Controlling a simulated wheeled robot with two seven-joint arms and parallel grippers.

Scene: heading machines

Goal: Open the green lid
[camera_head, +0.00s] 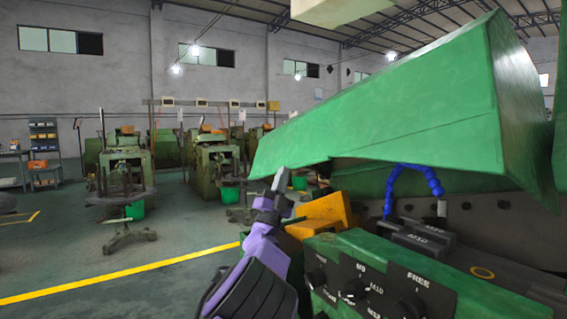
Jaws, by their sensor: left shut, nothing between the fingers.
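The green lid (390,100) is a large angular cover that fills the upper right of the head view. It is raised and tilted, with a gap between its lower edge and the machine body below. My left gripper (281,180) is shut and empty, pointing up just under the lid's lower left edge. Whether its tip touches the lid I cannot tell. The purple and black left arm comes up from the bottom of the view. My right gripper is not in view.
Below the lid is the machine's green control panel (375,280) with black knobs. Open floor with a yellow line (120,273) lies to the left; other green machines (125,165) stand behind.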

